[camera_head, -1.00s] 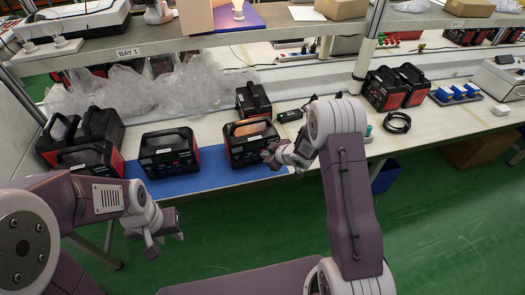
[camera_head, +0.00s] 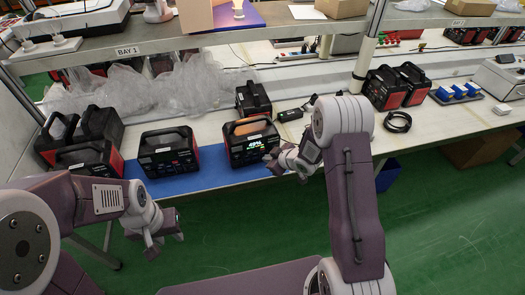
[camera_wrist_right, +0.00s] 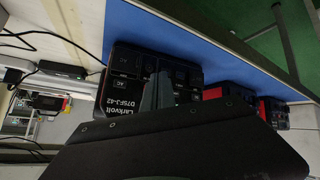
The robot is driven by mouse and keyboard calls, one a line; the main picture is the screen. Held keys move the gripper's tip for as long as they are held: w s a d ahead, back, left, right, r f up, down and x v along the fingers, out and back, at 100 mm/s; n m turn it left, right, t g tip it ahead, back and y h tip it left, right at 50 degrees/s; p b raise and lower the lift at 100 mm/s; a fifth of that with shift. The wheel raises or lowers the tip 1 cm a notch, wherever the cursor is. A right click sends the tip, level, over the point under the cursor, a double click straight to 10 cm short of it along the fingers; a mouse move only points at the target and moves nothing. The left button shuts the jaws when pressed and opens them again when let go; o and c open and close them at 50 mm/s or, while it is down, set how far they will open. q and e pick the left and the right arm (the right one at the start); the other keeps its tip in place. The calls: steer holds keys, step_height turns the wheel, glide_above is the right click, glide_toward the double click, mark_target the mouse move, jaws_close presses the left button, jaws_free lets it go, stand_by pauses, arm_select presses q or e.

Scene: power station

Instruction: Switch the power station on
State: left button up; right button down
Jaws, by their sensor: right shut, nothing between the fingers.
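A black and red power station (camera_head: 250,147) with an orange patch under its handle stands on the blue mat (camera_head: 210,179). Its small front screen is lit with pale characters. My right gripper (camera_head: 271,160) is shut and empty at the right part of its front face; I cannot tell whether it touches. In the right wrist view the station (camera_wrist_right: 122,88) appears upside down with its label and front panel, and my shut fingers (camera_wrist_right: 158,88) cover part of that panel. My left gripper (camera_head: 166,240) hangs open and empty in front of the bench, away from the stations.
Another power station (camera_head: 169,152) stands to the left on the mat, with several more at the far left. One (camera_head: 253,99) stands behind the lit one. A black adapter (camera_head: 290,115) and a coiled cable (camera_head: 398,122) lie to the right. A shelf (camera_head: 200,41) runs above.

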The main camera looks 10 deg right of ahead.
steer(key=shift+s+d+b, duration=0.15)
steer(key=shift+s+b, duration=0.15)
steer(key=shift+s, duration=0.95)
steer(key=shift+s+d+b, duration=0.15)
steer(key=shift+s+b, duration=0.1)
steer(key=shift+s, duration=1)
